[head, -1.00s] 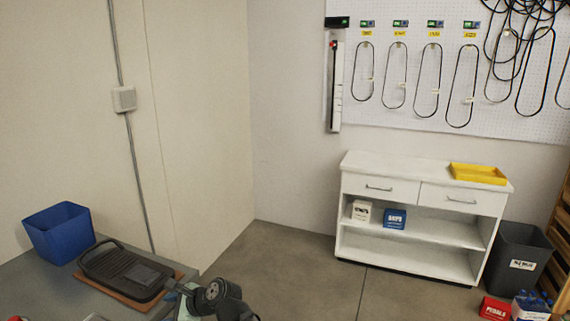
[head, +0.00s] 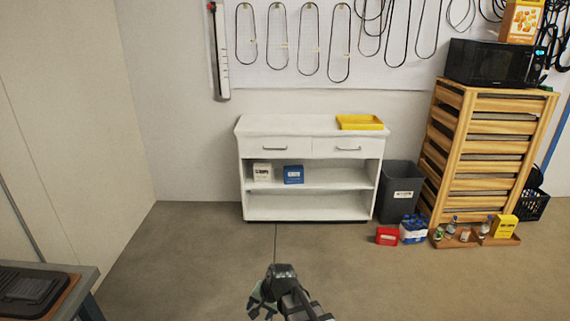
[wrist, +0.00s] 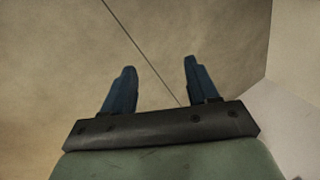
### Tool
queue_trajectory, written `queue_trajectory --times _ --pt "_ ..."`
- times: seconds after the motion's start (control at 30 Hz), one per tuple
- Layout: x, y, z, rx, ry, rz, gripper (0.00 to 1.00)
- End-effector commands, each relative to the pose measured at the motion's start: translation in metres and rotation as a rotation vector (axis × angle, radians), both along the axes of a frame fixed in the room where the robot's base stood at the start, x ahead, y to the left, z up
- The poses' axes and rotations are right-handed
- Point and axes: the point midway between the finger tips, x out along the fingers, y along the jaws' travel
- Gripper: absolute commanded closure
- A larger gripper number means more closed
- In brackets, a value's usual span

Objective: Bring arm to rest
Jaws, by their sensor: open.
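My gripper (wrist: 158,82) shows in the wrist view with its two dark blue fingers apart. Nothing is between them, only the bare floor and a floor seam beyond. In the head view my arm shows at the bottom middle, folded low in front of the open floor, with the gripper (head: 262,303) at its left end. The gripper touches nothing that I can see.
A workbench (head: 88,284) stands at the lower left with a dark tray on it. A white cabinet (head: 310,205) is against the back wall, with a grey bin (head: 400,192) and a wooden rack (head: 484,150) to its right. The middle floor (head: 200,250) is clear.

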Motion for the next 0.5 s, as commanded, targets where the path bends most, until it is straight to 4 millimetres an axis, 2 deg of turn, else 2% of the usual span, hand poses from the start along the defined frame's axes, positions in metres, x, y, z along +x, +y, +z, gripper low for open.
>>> queue_trajectory --times 0.03,0.2,0.3,0.5 --pt "-0.002 -0.027 -0.008 -0.037 -0.002 0.018 0.41" --pt "-0.009 -0.105 -0.032 -0.159 0.003 0.109 0.41" --pt "-0.018 -0.145 -0.043 -0.219 0.016 0.163 0.41" --pt "-0.036 -0.204 -0.059 -0.303 0.049 0.251 0.41"
